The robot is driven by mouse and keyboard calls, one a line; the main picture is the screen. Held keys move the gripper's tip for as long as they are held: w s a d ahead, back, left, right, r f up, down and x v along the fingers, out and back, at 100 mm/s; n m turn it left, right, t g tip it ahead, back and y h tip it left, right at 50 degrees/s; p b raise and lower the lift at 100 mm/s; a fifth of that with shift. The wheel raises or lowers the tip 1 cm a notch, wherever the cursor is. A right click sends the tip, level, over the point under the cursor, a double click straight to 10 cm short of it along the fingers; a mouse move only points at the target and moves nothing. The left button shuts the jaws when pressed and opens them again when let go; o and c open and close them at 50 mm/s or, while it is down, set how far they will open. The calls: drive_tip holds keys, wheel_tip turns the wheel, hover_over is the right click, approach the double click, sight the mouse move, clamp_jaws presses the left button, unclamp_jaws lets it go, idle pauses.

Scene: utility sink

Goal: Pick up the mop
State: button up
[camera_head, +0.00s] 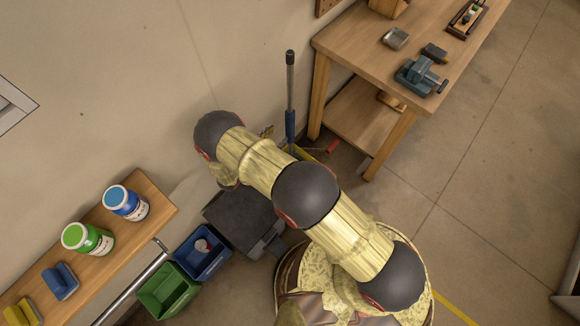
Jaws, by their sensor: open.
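The mop (290,92) stands near the wall, left of the wooden workbench. It has a long grey handle with a dark top end and a blue lower part. Its lower end is hidden behind my arm, and a bit of yellow (303,154) shows there. My arm crosses the middle of the picture from the lower right to the upper left. My gripper cannot be made out, as the arm's links cover that area. A small brownish part (267,131) shows between the arm and the mop handle; I cannot tell what it is.
The wooden workbench (345,38) with a vise (418,76) stands right of the mop. A red-handled item (332,146) lies by its leg. A shelf (150,190) with jars, a black bin (240,222), a blue bin (205,262) and a green bin (165,290) are at left.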

sight(287, 126)
drive_tip(key=r, duration=0.1)
drive_tip(key=d+r+h, duration=0.1)
drive_tip(key=shift+d+r+m, duration=0.25)
drive_tip(key=shift+r+m, duration=0.05)
drive_tip(key=x, duration=0.7)
drive_tip(key=shift+w, duration=0.25)
drive_tip(key=shift+a, duration=0.1)
drive_tip(key=c, duration=1.1)
drive_tip(key=shift+r, duration=0.1)
clamp_jaws()
